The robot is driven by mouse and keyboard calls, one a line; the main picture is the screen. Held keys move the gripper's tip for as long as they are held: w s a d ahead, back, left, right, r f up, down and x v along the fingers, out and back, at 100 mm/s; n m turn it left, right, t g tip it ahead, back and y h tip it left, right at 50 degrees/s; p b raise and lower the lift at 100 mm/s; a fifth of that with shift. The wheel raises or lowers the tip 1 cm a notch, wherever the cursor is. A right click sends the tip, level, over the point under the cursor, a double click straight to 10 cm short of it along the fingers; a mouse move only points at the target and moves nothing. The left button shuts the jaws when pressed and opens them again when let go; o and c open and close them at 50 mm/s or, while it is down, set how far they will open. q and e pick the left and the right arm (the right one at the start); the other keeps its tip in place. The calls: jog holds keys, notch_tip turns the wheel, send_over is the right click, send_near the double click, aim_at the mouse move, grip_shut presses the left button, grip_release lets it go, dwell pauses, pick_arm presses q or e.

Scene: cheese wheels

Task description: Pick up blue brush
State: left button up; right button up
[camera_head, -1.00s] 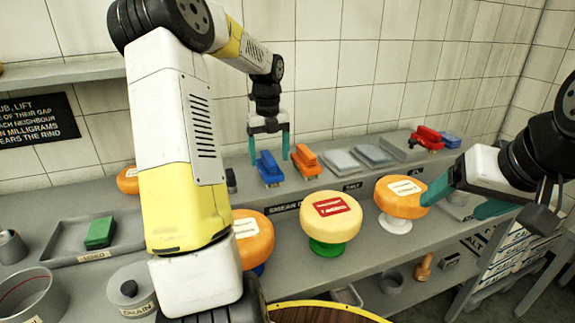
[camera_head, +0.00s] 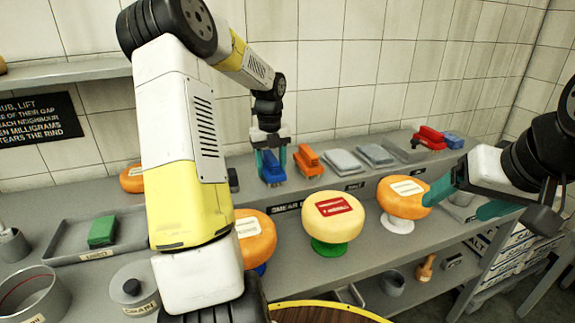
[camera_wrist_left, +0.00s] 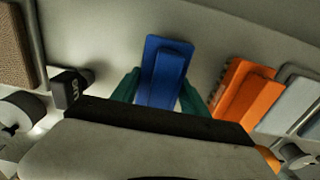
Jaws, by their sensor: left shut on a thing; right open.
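The blue brush (camera_head: 271,168) is on the raised back shelf in the head view, left of the orange brush. It also shows in the left wrist view (camera_wrist_left: 165,72), between the teal fingers. My left gripper (camera_head: 271,160) is shut on the blue brush, with one finger on each side of it. I cannot tell whether the brush is clear of the shelf. My right gripper (camera_head: 462,202) is open at the right, with its teal fingers by the right orange-rimmed cheese wheel (camera_head: 401,207).
The orange brush (camera_head: 308,161) is close to the right of the blue one. A yellow cheese wheel (camera_head: 333,218) stands on a green stand in front. A green brush (camera_head: 102,231) lies in a tray at left.

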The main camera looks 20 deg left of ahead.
aim_at(271, 157)
pick_arm(q)
jog(key=shift+r, duration=0.15)
jog(key=shift+r, duration=0.55)
notch_tip(271, 157, up, 2)
jog(key=shift+r, duration=0.15)
jog(key=s+d+r, duration=0.1)
jog(key=s, duration=1.5)
jog(key=shift+d+r, duration=0.15)
jog(key=shift+d, duration=0.2)
jog(key=o, duration=1)
jog(key=c, duration=0.6)
